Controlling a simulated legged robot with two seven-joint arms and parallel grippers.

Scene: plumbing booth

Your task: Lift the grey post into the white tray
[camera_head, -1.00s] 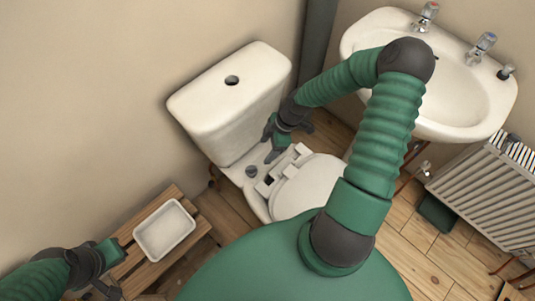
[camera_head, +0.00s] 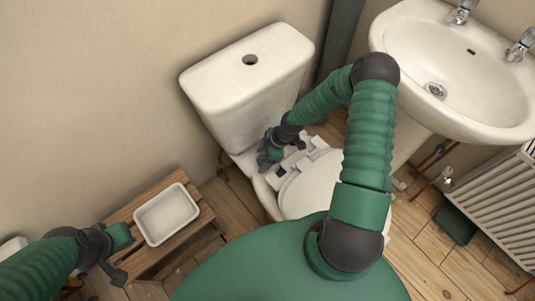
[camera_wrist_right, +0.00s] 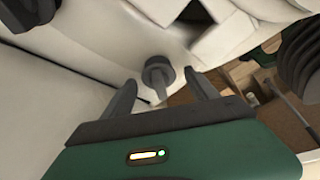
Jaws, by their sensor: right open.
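The grey post (camera_wrist_right: 157,74) is a short knobbed peg standing on the white ledge of the toilet, seen in the right wrist view. My right gripper (camera_wrist_right: 161,90) is open, its two fingers apart on either side of the post in that picture; contact cannot be told. In the head view my right gripper (camera_head: 268,156) is over the ledge behind the seat and hides the post. The white tray (camera_head: 166,214) is empty and lies on a slatted wooden stand at the left. My left gripper (camera_head: 120,258) is beside the stand; its finger opening is unclear.
The toilet cistern (camera_head: 248,85) rises behind the right gripper, and the toilet seat lid (camera_head: 310,187) is in front. The wooden stand (camera_head: 193,230) carries the tray. A sink (camera_head: 465,70) and a radiator (camera_head: 500,205) are at the right.

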